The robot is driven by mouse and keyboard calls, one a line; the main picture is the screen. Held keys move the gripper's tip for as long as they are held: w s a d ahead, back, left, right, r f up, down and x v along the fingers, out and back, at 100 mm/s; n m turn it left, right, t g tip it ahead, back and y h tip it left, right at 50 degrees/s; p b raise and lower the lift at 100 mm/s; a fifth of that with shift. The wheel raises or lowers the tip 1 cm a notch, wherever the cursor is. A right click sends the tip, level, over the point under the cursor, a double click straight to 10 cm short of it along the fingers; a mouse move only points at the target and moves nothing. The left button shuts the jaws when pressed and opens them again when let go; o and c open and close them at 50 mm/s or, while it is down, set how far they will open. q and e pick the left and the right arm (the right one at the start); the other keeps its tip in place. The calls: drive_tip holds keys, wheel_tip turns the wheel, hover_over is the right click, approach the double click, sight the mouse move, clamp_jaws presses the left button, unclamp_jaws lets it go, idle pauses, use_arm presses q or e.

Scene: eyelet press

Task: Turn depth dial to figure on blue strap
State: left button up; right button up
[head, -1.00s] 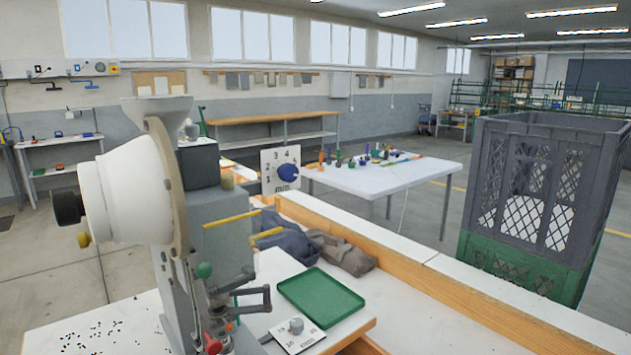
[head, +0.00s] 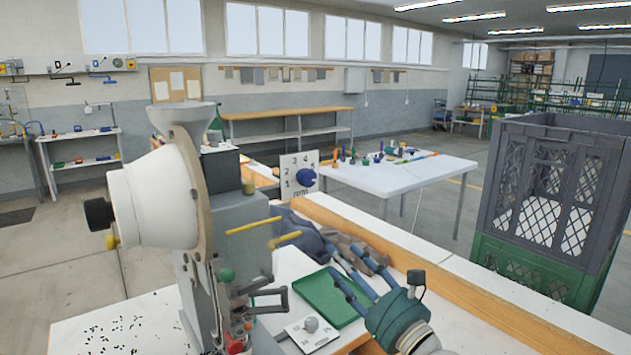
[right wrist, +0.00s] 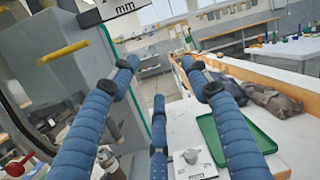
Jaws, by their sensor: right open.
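The depth dial is a blue knob (head: 306,178) on a white upright plate (head: 291,161) with black figures and "mm", on the right side of the eyelet press (head: 239,215). The figure it points to is too small to tell. The plate's lower edge shows at the top of the right wrist view (right wrist: 122,7); the knob is out of that picture. My right gripper (head: 347,263) is open and empty, its blue fingers spread, below and right of the dial and apart from it. It also shows in the right wrist view (right wrist: 160,76). I cannot make out a blue strap. My left gripper is not in view.
A grey knob (head: 311,324) on a white plate and a green tray (head: 327,297) lie near my right gripper. Dark cloth (head: 300,235) lies behind. A stacked crate (head: 550,190) stands at right.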

sight(310, 182)
drive_tip(key=s+r+m+y, duration=0.1)
drive_tip(key=s+r+y, duration=0.25)
drive_tip(key=r, duration=0.75)
drive_tip(key=shift+t+h, duration=0.4)
drive_tip(key=shift+h, duration=0.05)
drive_tip(key=p+x, duration=0.2)
drive_tip(key=x, duration=0.7)
drive_tip(key=shift+s+a, duration=0.2)
drive_tip(key=shift+p+x, duration=0.3)
drive_tip(key=shift+x, duration=0.5)
drive_tip(key=shift+c, duration=0.2)
drive_tip(key=shift+f, duration=0.1)
drive_tip(key=c, duration=1.1)
